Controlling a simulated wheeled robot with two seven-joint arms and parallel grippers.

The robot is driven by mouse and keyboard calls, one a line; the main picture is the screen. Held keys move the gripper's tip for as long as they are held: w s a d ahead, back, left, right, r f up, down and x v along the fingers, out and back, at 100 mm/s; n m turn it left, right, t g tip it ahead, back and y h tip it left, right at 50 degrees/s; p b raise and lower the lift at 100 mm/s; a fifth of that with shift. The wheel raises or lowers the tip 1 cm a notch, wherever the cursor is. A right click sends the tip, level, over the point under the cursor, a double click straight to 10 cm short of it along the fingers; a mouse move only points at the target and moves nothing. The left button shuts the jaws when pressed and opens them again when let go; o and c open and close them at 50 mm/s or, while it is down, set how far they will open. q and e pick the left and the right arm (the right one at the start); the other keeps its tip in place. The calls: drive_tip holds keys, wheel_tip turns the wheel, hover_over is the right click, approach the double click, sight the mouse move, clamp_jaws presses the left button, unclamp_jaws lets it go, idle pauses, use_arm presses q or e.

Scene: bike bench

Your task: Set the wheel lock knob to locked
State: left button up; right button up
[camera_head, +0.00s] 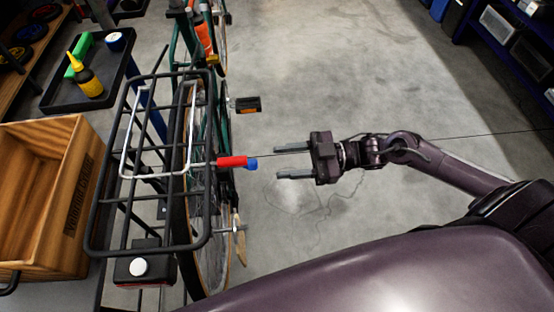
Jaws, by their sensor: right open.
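A bicycle stands on the left, with its rear wheel (216,262) under a black rack (205,235). A red knob or lever (232,162) with a blue end (252,163) sticks out to the right from beside the wheel; it looks like the wheel lock knob, but I cannot read its setting. My right gripper (279,163) is open and empty. Its two fingers point left, with the tips a short way to the right of the blue end, in line with it in the picture. My left gripper is out of view.
A wooden crate (72,130) stands at the left. Behind it a black tray (55,97) holds a yellow bottle (88,82) and a green item. A pedal (247,104) juts right beyond the knob. A black box with a white button (138,267) sits below the rack. The right floor is clear.

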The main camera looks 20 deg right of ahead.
drive_tip(key=shift+c, duration=1.2)
drive_tip(key=shift+d+m, duration=0.2)
drive_tip(key=shift+m, duration=0.1)
drive_tip(key=shift+c, duration=1.2)
drive_tip(key=shift+s+d+m, duration=0.1)
drive_tip(key=shift+d+m, duration=0.25)
drive_tip(key=shift+m, duration=0.35)
drive_tip(key=shift+c, duration=1.1)
drive_tip(key=d+m, duration=0.1)
drive_tip(key=m, duration=0.1)
drive_tip(key=d+m, duration=0.1)
drive_tip(key=m, duration=0.2)
drive_tip(key=s+d+m+p, duration=0.1)
drive_tip(key=d+m, duration=0.1)
drive_tip(key=shift+f, duration=0.2)
clamp_jaws()
drive_tip(key=s+d+m, duration=0.2)
drive_tip(key=d+m, duration=0.3)
drive_tip(key=m, duration=0.6)
drive_tip(key=b+x, duration=0.1)
drive_tip(key=x, duration=1.3)
drive_tip(key=shift+w+r, duration=0.15)
drive_tip(key=shift+r, duration=0.05)
